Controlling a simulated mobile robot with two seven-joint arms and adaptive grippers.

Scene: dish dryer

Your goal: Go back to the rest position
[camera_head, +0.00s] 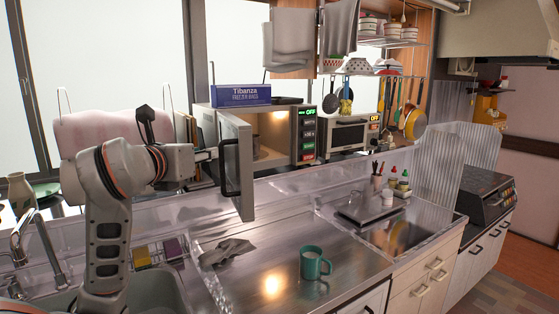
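My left arm rises from the lower left and reaches toward the microwave (310,135). My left gripper (206,155) is at the left side of the microwave door (245,180). The door stands open, swung out toward the counter, with its dark handle (228,168) facing left. The gripper is small and partly hidden at the door's edge; I cannot tell whether it touches the door or whether its fingers are open. My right gripper is not in view. The lit cavity of the microwave shows behind the door.
A green mug (313,265) stands on the steel counter (265,285), with a grey cloth (226,251) to its left. A faucet (40,250) and sink are at lower left. A toaster oven (347,137) stands right of the microwave. The counter's front middle is mostly clear.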

